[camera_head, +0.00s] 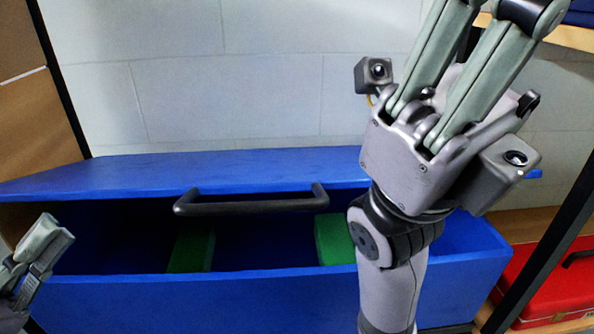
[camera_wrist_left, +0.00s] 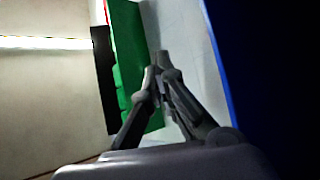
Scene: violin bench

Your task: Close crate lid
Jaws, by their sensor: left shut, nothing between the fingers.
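The blue crate (camera_head: 200,304) stands in front of me, its inside showing through a gap below the lid. Its blue lid (camera_head: 265,166) is partly open, with the front edge raised above the front wall. A dark bar handle (camera_head: 250,207) is on that edge. My left gripper (camera_head: 55,237) is shut and empty at the lower left, by the crate's left end and apart from the handle. Its shut fingers also show in the left wrist view (camera_wrist_left: 158,75). My right gripper (camera_head: 480,60) points up in front of the lid's right part; its fingertips are outside the picture.
Two green blocks, one left (camera_head: 191,250) and one right (camera_head: 334,239), are inside the crate. A red case (camera_head: 550,290) lies at the lower right behind a dark post (camera_head: 545,255). A pale block wall (camera_head: 250,90) stands behind. My right arm hides part of the crate.

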